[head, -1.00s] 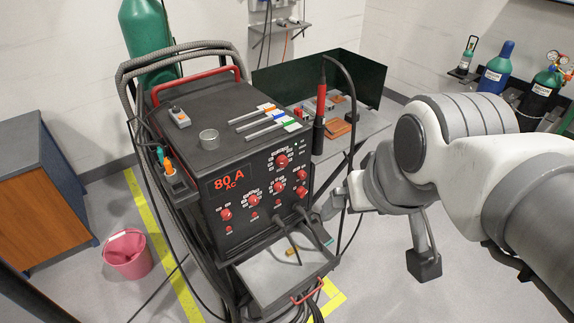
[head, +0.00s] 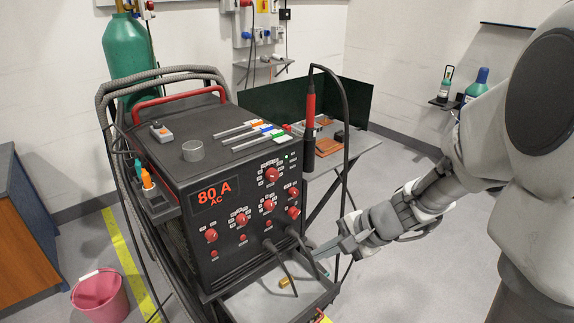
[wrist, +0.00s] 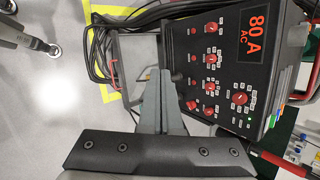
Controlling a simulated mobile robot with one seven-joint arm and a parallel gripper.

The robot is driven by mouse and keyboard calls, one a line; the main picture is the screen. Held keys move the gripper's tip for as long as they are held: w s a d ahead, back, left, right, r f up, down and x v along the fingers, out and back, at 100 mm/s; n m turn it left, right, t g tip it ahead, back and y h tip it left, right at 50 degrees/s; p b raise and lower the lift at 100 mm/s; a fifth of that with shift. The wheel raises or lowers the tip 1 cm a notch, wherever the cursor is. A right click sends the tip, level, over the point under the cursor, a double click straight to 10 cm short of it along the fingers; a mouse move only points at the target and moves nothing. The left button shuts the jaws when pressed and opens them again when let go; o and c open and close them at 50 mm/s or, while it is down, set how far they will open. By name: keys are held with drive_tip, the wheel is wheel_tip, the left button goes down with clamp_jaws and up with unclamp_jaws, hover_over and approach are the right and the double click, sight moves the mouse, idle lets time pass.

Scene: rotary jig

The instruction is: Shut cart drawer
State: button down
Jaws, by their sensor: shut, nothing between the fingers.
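The cart drawer (head: 258,302) is a grey tray standing pulled out below the black welding machine (head: 240,205). A small brass piece (head: 284,282) lies in it. In the wrist view the drawer (wrist: 140,58) shows beyond the fingers, with its red handle (wrist: 114,74) on the left side. In the head view the drawer's front is cut off by the bottom edge. My gripper (head: 322,250) is shut and empty at the right side of the drawer, by the machine's lower right corner. Its fingertips (wrist: 158,74) overlap the drawer in the wrist view; I cannot tell whether they touch.
Two dark cables run from the machine's front down past the drawer. Thick hoses (wrist: 98,45) bunch beside the cart. A side table (head: 335,150) with a dark green screen (head: 345,100) stands behind right. A pink bucket (head: 100,296) is on the floor at left.

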drive_tip(key=w+d+f+m+t+b, duration=0.1)
drive_tip(key=w+d+f+m+b, duration=0.15)
drive_tip(key=f, duration=0.45)
drive_tip(key=w+d+f+m+b, duration=0.1)
drive_tip(key=d+f+m+b, duration=0.1)
drive_tip(key=f+m, duration=0.35)
drive_tip(key=w+d+f+m+t+b, duration=0.1)
drive_tip(key=w+d+f+b, duration=0.15)
drive_tip(key=f, duration=0.65)
drive_tip(key=m+t+h+b, duration=0.1)
drive_tip(key=m+b, duration=0.7)
drive_tip(key=b, duration=0.1)
approach(314, 308)
wheel_tip(314, 308, down, 4)
drive_tip(key=shift+w+a, duration=1.15)
drive_tip(key=shift+a, duration=0.05)
drive_tip(key=shift+w+a, duration=0.25)
drive_tip(key=shift+w, duration=0.1)
